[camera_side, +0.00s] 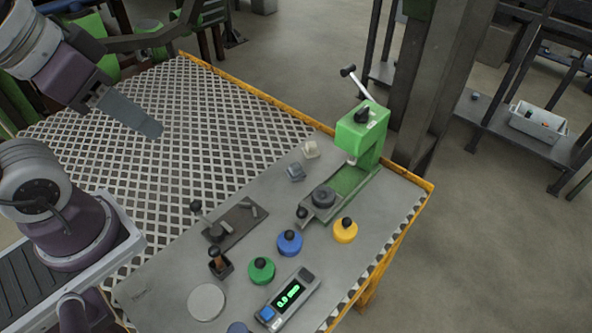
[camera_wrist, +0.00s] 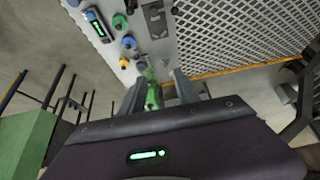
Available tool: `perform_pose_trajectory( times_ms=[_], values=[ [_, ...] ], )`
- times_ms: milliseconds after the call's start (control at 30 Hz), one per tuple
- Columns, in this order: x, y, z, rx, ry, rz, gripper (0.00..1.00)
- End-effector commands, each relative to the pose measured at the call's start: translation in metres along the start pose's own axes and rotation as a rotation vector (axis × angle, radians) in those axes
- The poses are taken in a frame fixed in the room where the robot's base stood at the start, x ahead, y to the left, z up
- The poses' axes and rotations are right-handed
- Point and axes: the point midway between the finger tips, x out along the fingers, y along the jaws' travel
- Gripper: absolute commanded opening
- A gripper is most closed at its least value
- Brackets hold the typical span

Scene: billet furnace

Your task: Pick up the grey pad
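A small blue-grey pad (camera_side: 295,172) lies on the grey plate of the table, left of the green press, next to a similar cream-coloured piece (camera_side: 310,149). A flat light-grey disc (camera_side: 207,302) lies near the front edge; it is also grey and round. My gripper (camera_side: 150,130) is at the upper left, raised over the perforated part of the table, well away from the pad. In the wrist view its two fingers (camera_wrist: 160,77) stand apart with nothing held between them. I cannot clearly make out the small pad in the wrist view.
The green press (camera_side: 362,140) with its lever stands at the table's right rear. Blue (camera_side: 289,243), green (camera_side: 261,270) and yellow (camera_side: 345,230) knobbed weights, a scale (camera_side: 288,298) and a dark lever fixture (camera_side: 240,224) occupy the plate. The perforated tabletop (camera_side: 150,170) is clear.

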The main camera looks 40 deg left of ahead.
Motion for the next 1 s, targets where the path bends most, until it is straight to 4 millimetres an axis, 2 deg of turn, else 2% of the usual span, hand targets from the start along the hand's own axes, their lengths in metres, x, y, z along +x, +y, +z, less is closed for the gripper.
perform_pose_trajectory(
  times_ms=[33, 100, 133, 400, 467, 567, 667, 700, 767, 867, 900, 967, 1000],
  values=[
    [0.000, 0.000, 0.000, 0.000, 0.000, 0.000, 0.50],
    [0.000, 0.000, 0.000, 0.000, 0.000, 0.000, 0.64],
    [0.000, 0.000, 0.000, 0.000, 0.000, 0.000, 0.65],
    [0.000, 0.000, -0.001, 0.006, -0.002, -0.001, 0.65],
    [0.002, -0.001, -0.009, 0.044, -0.015, -0.005, 0.65],
    [0.014, -0.003, -0.043, 0.221, -0.070, -0.014, 0.65],
    [0.047, -0.005, -0.092, 0.501, -0.148, -0.001, 0.65],
    [0.065, -0.006, -0.111, 0.619, -0.179, 0.012, 0.65],
    [0.100, -0.006, -0.136, 0.800, -0.224, 0.044, 0.65],
    [0.171, -0.007, -0.165, 1.102, -0.289, 0.125, 0.65],
    [0.204, -0.007, -0.172, 1.220, -0.311, 0.167, 0.65],
    [0.253, -0.007, -0.175, 1.388, -0.331, 0.233, 0.65],
    [0.283, -0.007, -0.174, 1.487, -0.340, 0.278, 0.65]
  ],
)
